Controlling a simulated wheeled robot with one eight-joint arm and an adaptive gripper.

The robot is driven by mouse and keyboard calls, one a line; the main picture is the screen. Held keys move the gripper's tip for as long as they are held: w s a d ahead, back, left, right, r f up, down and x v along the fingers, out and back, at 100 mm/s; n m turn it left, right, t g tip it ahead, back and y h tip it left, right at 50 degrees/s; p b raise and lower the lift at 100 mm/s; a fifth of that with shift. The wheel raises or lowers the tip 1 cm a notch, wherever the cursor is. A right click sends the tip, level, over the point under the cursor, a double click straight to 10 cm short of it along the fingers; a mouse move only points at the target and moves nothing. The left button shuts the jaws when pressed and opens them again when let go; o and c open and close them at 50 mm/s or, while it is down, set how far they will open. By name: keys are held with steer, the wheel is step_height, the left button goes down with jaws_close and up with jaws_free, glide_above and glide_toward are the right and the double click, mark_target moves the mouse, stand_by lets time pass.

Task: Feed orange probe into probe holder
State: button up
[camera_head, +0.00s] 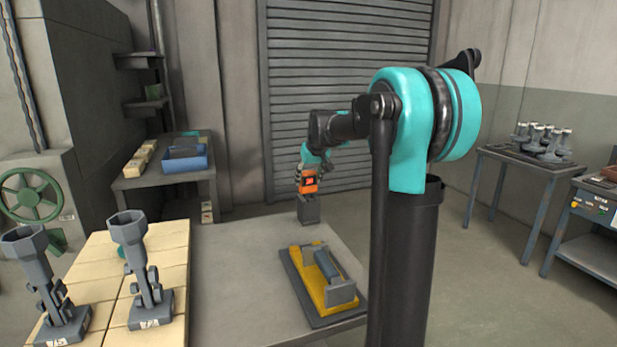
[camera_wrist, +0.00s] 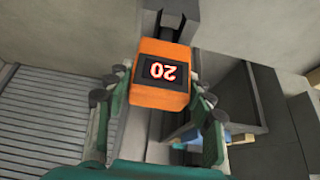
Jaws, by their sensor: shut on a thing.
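My gripper (camera_head: 312,174) is beyond the far edge of the grey table in the head view. It is shut on the orange probe (camera_head: 308,186), a box with a dark face. In the wrist view, the probe (camera_wrist: 152,97) sits between my green fingers and its display reads 20, upside down. A dark stem (camera_wrist: 172,28) runs from its far end. A dark grey block (camera_head: 309,210), seemingly the probe holder, shows directly below the probe near the table's far edge. I cannot tell whether the stem is inside it.
A yellow fixture with a grey roller (camera_head: 325,268) lies on a dark plate on the grey table (camera_head: 235,262). Two funnel-topped stands (camera_head: 137,268) are on pale tiles at left. A blue bin (camera_head: 186,162) is on the back-left shelf. The table's middle is clear.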

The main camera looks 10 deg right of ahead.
steer(key=o, duration=1.3)
steer(key=shift+o, duration=0.2)
steer(key=v, duration=1.2)
